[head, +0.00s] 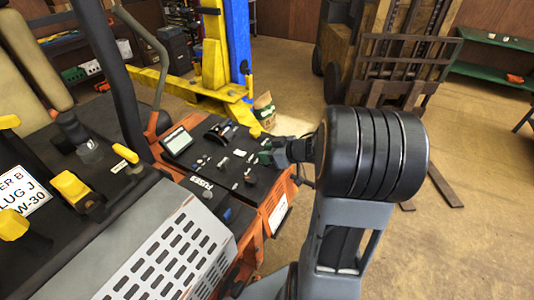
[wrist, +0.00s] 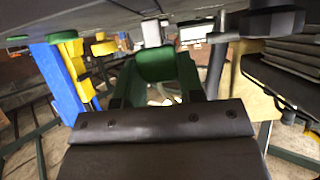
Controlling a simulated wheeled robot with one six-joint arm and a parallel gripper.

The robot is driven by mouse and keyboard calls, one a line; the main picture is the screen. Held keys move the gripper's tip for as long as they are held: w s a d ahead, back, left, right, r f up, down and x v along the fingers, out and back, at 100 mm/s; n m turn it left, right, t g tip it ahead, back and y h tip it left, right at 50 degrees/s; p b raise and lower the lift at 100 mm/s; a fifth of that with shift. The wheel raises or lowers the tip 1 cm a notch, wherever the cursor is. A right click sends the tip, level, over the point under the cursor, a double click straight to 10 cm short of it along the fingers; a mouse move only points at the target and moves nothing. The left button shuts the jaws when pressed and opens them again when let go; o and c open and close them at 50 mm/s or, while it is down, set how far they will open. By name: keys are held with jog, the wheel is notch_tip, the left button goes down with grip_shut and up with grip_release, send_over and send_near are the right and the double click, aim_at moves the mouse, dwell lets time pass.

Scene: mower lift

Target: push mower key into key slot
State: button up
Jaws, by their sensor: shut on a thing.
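In the wrist view, my gripper (wrist: 155,82) is shut, with its two green fingers on either side of a rounded green piece, which I take to be the head of the mower key (wrist: 155,63). A pale grey metal part shows just beyond it, at the panel's edge; I cannot tell whether it is the key's shaft or part of the panel. In the head view, my gripper (head: 268,155) is at the right side of the black control panel (head: 205,178), very close to it. The key slot cannot be made out, and contact with it is not clear.
The panel carries a small display (head: 177,141) and several switches and knobs near my gripper. The orange mower has yellow-topped levers (head: 72,187) at left. A yellow and blue lift post (head: 215,50) stands behind. Open floor (head: 470,150) lies to the right.

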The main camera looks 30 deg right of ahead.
jog(key=shift+f+b, duration=0.65)
jog(key=shift+f, duration=0.6)
dwell(0.4)
jog(key=o, duration=1)
jog(key=shift+s+d+r, duration=0.1)
jog(key=v, duration=1.3)
jog(key=shift+s+d+r, duration=0.15)
jog(key=shift+s, duration=0.05)
